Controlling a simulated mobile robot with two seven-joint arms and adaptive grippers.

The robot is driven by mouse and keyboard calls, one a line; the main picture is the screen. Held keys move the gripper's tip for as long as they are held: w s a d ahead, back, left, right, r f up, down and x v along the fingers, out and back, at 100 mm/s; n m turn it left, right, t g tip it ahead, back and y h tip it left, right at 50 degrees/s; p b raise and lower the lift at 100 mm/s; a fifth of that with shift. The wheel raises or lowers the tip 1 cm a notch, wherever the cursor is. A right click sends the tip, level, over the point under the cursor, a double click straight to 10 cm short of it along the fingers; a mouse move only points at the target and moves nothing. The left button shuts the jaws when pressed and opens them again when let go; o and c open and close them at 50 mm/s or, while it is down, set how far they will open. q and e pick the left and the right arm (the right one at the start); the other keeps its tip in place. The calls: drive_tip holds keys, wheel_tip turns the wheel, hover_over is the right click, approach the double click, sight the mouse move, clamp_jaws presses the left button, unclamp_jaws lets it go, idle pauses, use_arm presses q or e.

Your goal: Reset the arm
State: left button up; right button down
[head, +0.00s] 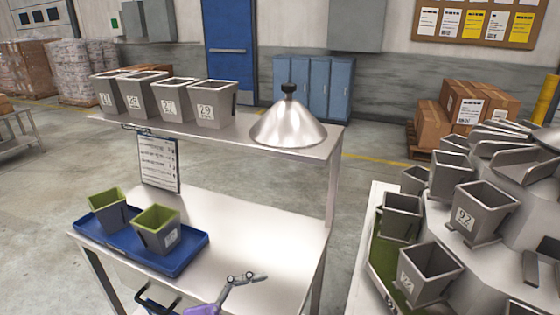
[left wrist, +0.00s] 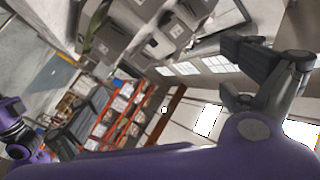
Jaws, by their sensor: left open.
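My left gripper (head: 246,279) shows at the bottom of the head view, over the front edge of the steel bench (head: 265,222). Its purple wrist is cut off by the frame. In the left wrist view the gripper (left wrist: 240,74) has its dark fingers spread apart with nothing between them. It is apart from the blue tray (head: 187,259), which holds two grey bins with green insides, one at the left (head: 109,213) and one at the right (head: 157,231). My right gripper is not in view.
Several grey numbered bins (head: 209,104) and a steel cone (head: 288,122) stand on the upper shelf (head: 240,137). A clipboard sheet (head: 159,163) hangs below it. At the right is a weigher with several hoppers (head: 481,212). The bench right of the tray is clear.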

use_arm(q)
drive_tip(key=s+a+f+n+t+y+p, duration=0.2)
drive_tip(key=s+a+f+n+t+y, duration=0.2)
drive_tip(key=a+f+n+t+y, duration=0.95)
drive_tip(key=s+a+f+n+g+y+p, duration=0.1)
drive_tip(key=s+f+n+g, duration=0.3)
drive_tip(key=s, duration=0.5)
drive_tip(key=s+a+f+n+g+y+p, duration=0.1)
drive_tip(key=s+a+f+n+g+y, duration=0.2)
drive_tip(key=s, duration=0.7)
wheel_tip(320, 180, down, 3)
drive_tip(key=shift+f+n+g, duration=0.15)
drive_tip(key=shift+n+g, duration=0.2)
drive_tip(key=shift+g, duration=0.9)
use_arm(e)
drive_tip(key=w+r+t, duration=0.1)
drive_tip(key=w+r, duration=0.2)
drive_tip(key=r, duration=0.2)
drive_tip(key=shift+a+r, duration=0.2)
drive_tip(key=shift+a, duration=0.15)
